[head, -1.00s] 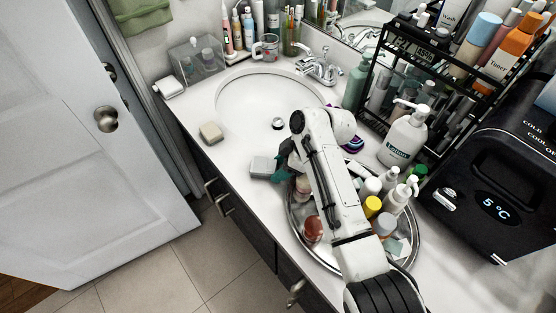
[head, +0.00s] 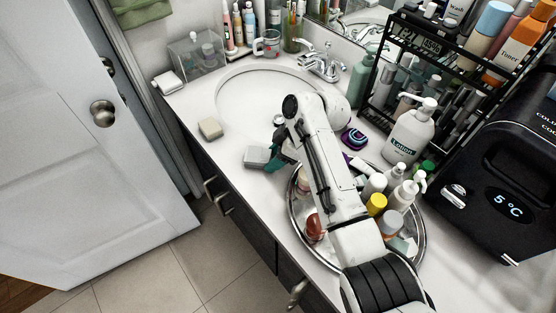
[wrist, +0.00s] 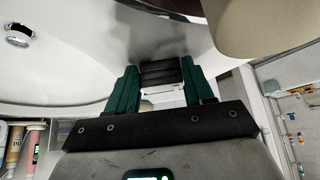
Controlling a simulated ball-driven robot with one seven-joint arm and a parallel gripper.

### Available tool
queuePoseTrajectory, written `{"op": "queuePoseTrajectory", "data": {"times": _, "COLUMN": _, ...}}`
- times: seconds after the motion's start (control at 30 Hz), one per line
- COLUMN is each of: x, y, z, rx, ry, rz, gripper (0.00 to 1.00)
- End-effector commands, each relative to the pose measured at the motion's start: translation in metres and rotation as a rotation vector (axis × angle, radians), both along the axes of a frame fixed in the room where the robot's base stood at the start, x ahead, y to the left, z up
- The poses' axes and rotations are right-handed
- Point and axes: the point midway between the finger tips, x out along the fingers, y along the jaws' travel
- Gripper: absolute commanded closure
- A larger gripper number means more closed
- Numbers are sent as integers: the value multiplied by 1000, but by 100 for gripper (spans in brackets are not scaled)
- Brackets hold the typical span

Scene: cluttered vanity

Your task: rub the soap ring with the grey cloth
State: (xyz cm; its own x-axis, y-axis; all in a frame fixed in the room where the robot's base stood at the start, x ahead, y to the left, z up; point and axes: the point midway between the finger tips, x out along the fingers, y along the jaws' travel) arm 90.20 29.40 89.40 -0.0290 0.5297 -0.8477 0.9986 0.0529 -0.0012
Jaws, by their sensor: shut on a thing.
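The grey cloth (head: 256,157) looks like a small folded grey pad over the front counter, near the sink's front right edge. My gripper (head: 274,160), with teal fingers, is shut on it from the right. In the wrist view my gripper's fingers (wrist: 162,84) show on both sides of a dark grey strip (wrist: 162,72), which seems to be the cloth. The white sink basin (head: 240,95) lies behind and left of the cloth. A grey smudge (wrist: 160,38) shows beyond the fingers in the wrist view; I cannot tell whether it is the soap ring or shadow.
A beige block (head: 210,129) sits on the counter left of the cloth. A round metal tray (head: 292,205) crowded with bottles lies beneath my arm. A lotion bottle (head: 408,135), a black rack and a black cooler (head: 500,190) fill the right. The basin is clear.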

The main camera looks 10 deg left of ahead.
Motion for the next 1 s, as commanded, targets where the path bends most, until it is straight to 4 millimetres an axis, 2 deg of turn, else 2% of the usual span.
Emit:
{"op": "queuePoseTrajectory", "data": {"times": 0.8, "x": -20, "y": -25, "z": -3, "rx": -2, "ry": 1, "rz": 0, "gripper": 87}}
{"op": "queuePoseTrajectory", "data": {"times": 1.0, "x": -18, "y": -22, "z": -7, "rx": -2, "ry": 2, "rz": 0, "gripper": 87}}
